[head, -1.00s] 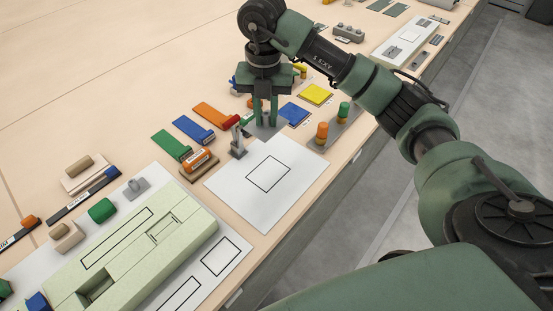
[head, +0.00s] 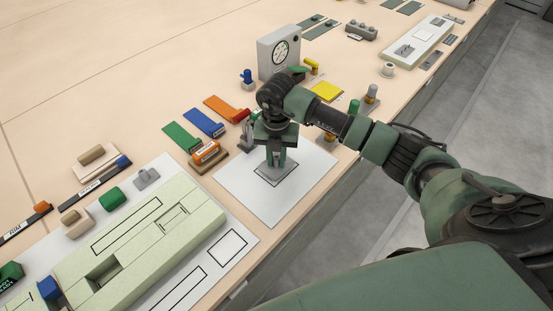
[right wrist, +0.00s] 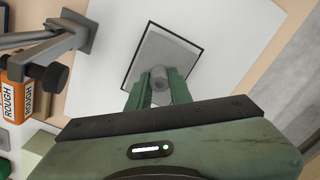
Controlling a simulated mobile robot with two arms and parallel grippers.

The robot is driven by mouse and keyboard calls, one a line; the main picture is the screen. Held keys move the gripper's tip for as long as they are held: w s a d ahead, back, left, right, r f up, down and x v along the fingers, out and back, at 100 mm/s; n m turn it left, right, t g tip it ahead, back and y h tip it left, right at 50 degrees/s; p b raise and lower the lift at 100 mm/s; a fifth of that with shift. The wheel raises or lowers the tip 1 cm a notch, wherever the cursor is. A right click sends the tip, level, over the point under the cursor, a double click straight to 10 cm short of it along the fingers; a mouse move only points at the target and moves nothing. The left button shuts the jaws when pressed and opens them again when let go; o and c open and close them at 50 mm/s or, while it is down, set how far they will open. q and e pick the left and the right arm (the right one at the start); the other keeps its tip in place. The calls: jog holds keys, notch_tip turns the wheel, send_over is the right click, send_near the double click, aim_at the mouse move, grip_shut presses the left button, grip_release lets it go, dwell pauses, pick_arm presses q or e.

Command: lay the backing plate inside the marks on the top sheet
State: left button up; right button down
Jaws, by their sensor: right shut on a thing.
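My right gripper (head: 276,163) is shut on the knob (right wrist: 160,76) of a flat grey square backing plate (head: 270,176). The plate also shows in the right wrist view (right wrist: 165,48). It lies over the black square marks (right wrist: 178,34) on the white top sheet (head: 236,187). In the wrist view the black line shows along the plate's far and side edges, with the plate within it there. The near edge is hidden by the gripper. I cannot tell whether the plate touches the sheet. My left gripper is not in view.
A grey clamp-like piece (right wrist: 86,36) stands at the sheet's far left corner, close to my gripper. An orange "ROUGH" block (head: 207,152) is beside the sheet. A grey box with a dial (head: 279,54) stands behind. A pale green panel (head: 140,240) lies at front left.

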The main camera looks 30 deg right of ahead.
jog(key=shift+f, duration=0.45)
jog(key=shift+f, duration=0.15)
jog(key=c, duration=1.3)
grip_release()
